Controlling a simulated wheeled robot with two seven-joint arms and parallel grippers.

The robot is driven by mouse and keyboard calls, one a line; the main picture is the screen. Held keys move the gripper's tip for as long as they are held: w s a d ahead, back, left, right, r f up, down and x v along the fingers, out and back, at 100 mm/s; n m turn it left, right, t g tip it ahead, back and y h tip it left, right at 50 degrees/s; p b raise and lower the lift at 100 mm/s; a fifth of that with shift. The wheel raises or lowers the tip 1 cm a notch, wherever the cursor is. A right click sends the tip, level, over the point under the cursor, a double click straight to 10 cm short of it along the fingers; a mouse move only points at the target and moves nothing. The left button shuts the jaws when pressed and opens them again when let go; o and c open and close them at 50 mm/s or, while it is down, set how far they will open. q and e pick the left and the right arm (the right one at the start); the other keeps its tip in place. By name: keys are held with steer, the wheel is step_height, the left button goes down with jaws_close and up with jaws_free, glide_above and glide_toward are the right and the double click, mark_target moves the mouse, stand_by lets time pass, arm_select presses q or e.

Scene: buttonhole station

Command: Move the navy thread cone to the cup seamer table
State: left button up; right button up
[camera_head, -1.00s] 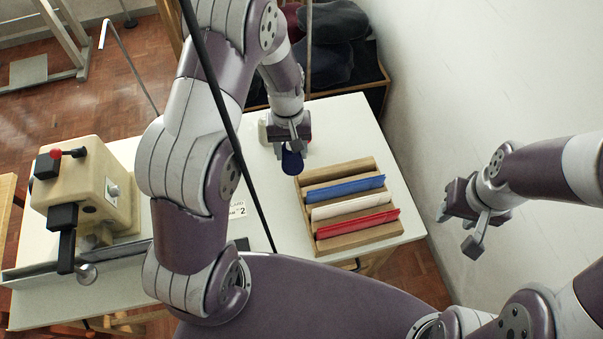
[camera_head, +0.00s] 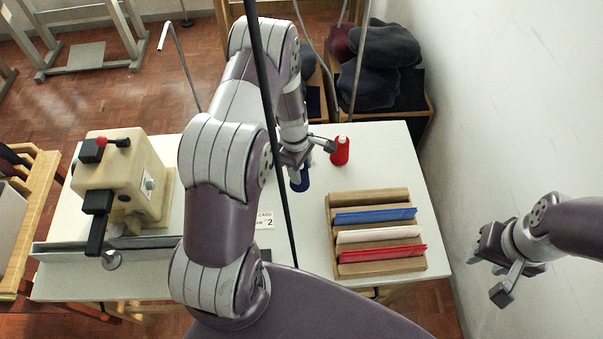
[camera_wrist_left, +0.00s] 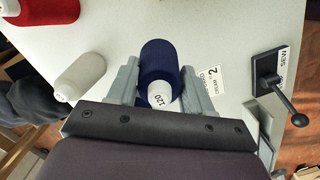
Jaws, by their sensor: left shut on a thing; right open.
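The navy thread cone (camera_head: 301,181) is held in my left gripper (camera_head: 296,160) over the white table (camera_head: 300,225). In the left wrist view the navy cone (camera_wrist_left: 159,65) sits between the two fingers of the left gripper (camera_wrist_left: 160,88), its white tip towards the palm. The fingers are shut on its sides. I cannot tell how far its base is from the table top. My right gripper (camera_head: 505,272) is open and empty, off the table's right side by the wall.
A red cone (camera_head: 340,151) stands just right of the left gripper. A white cone (camera_wrist_left: 80,78) shows in the left wrist view. A wooden rack (camera_head: 368,197) with coloured strips is at the table's right. A cream machine (camera_head: 130,180) stands at the left. A card (camera_head: 264,220) lies between.

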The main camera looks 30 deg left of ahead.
arm_select(q)
steer(key=f, duration=0.2)
steer(key=a+f+p, duration=0.1)
steer(key=f, duration=0.1)
steer(key=shift+w+f, duration=0.25)
steer(key=shift+f, duration=0.15)
steer(key=shift+f, duration=0.1)
steer(key=o, duration=1.1)
